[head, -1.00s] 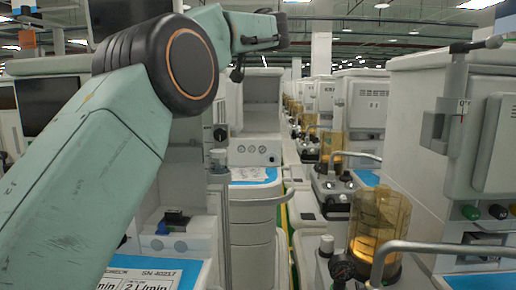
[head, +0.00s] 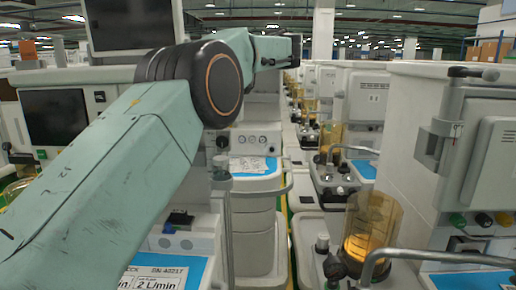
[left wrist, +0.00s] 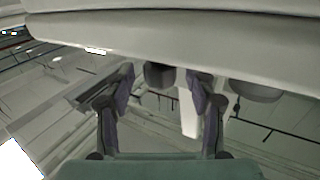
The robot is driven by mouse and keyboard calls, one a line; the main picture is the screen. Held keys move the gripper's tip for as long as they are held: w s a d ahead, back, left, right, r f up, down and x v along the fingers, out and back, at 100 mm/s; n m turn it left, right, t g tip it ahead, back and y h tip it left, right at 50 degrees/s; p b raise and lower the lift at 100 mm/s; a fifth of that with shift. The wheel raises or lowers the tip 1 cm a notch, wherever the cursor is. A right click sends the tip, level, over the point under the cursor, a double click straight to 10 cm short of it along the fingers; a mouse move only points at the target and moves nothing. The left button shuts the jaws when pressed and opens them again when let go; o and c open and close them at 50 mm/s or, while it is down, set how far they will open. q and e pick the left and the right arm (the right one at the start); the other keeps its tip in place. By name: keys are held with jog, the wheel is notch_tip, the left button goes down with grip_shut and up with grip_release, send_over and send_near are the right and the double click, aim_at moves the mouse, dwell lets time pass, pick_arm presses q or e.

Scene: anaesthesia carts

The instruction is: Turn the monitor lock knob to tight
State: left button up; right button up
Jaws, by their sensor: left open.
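My left gripper (left wrist: 160,80) is open in the left wrist view, its two fingers apart. A dark rounded knob (left wrist: 160,74) shows between the fingertips, under the edge of a pale housing (left wrist: 180,30). I cannot tell whether the fingers touch it, nor read its setting. A grey rounded part (left wrist: 255,91) hangs to the right, outside the fingers. In the head view my left arm reaches from the lower left to the upper middle; its dark end (head: 294,50) shows, but the fingers cannot be made out. A dark monitor screen (head: 128,22) stands behind the arm. My right gripper is not in view.
A cart with a grey panel (head: 490,140) and an amber canister (head: 370,228) stands close on the right. A curved metal rail (head: 440,255) crosses in front of it. A white cart with a blue top (head: 255,168) stands in the middle. A narrow aisle runs beyond.

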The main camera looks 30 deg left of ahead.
pick_arm(q)
jog(key=shift+r+g+p, duration=0.15)
jog(key=shift+g+p, duration=0.15)
jog(key=shift+p, duration=0.1)
jog(key=d+b, duration=0.2)
jog(key=d, duration=0.6)
jog(key=w+d+f+m+t+h, duration=0.1)
jog(key=w+f+m+h, duration=0.1)
jog(key=f, duration=0.7)
jog(key=w+f+m+t+h, duration=0.2)
jog(key=f+m, duration=0.3)
jog(key=f, duration=0.5)
jog(key=w+d+f+m+t+h, duration=0.1)
jog(key=w+f+m+h, duration=0.1)
jog(key=f, duration=0.8)
jog(key=shift+w+d+m, duration=0.35)
jog(key=shift+w+m, duration=0.15)
jog(key=shift+m, duration=0.6)
jog(key=shift+r, duration=0.1)
